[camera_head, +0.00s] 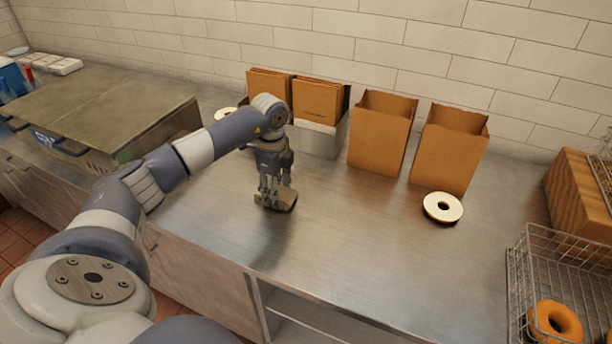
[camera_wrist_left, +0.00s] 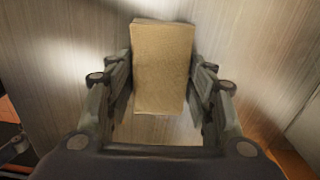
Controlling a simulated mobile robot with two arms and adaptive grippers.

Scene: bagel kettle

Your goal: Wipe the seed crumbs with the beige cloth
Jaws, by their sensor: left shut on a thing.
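The beige cloth (camera_wrist_left: 162,65) is a folded block between the fingers of my left gripper (camera_wrist_left: 160,88) in the left wrist view. In the head view my left gripper (camera_head: 273,192) points down at the steel counter, shut on the cloth (camera_head: 283,200), which is at or just above the counter surface; I cannot tell if it touches. No seed crumbs can be made out on the counter in either view; any under the cloth or gripper are hidden. My right gripper is not in view.
Two open paper bags (camera_head: 380,132) (camera_head: 449,150) stand at the back, beside a metal holder (camera_head: 318,139) of folded bags. A wire basket (camera_head: 520,275) holds a bagel (camera_head: 555,322). The counter's (camera_head: 360,240) middle front is clear.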

